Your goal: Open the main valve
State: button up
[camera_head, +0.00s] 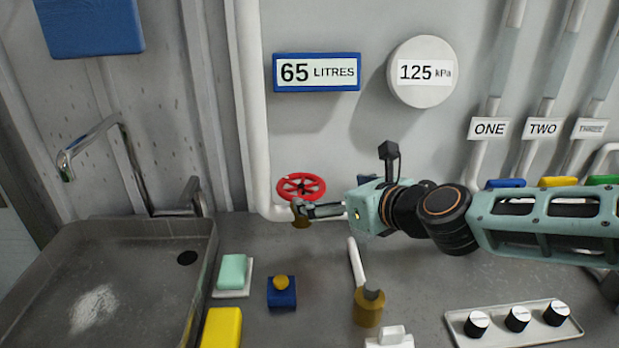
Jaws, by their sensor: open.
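A red handwheel valve (301,186) sits on a white pipe (253,120) low on the back wall, over a brass body partly hidden by my gripper. My gripper (298,209) is open and points left. Its fingers are just in front of and below the wheel's near rim. I cannot tell whether they touch it. No object shows between the fingers. The wheel's spokes and most of its rim are visible.
A metal sink (120,290) with a tap (92,145) is at left. The counter holds a green block (233,271), a yellow block (222,328), a blue box (282,292), a brass fitting (368,308) and a knob tray (490,335). Signs read "65 LITRES" (316,72) and "125 kPa" (424,72).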

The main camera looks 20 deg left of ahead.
aim_at(302, 184)
jog(key=shift+b+x, duration=1)
jog(key=shift+x, duration=4.3)
jog(key=shift+s+a+r, duration=0.1)
jog(key=shift+a+r, duration=0.05)
jog(key=shift+c, duration=0.6)
jog(key=c, duration=1)
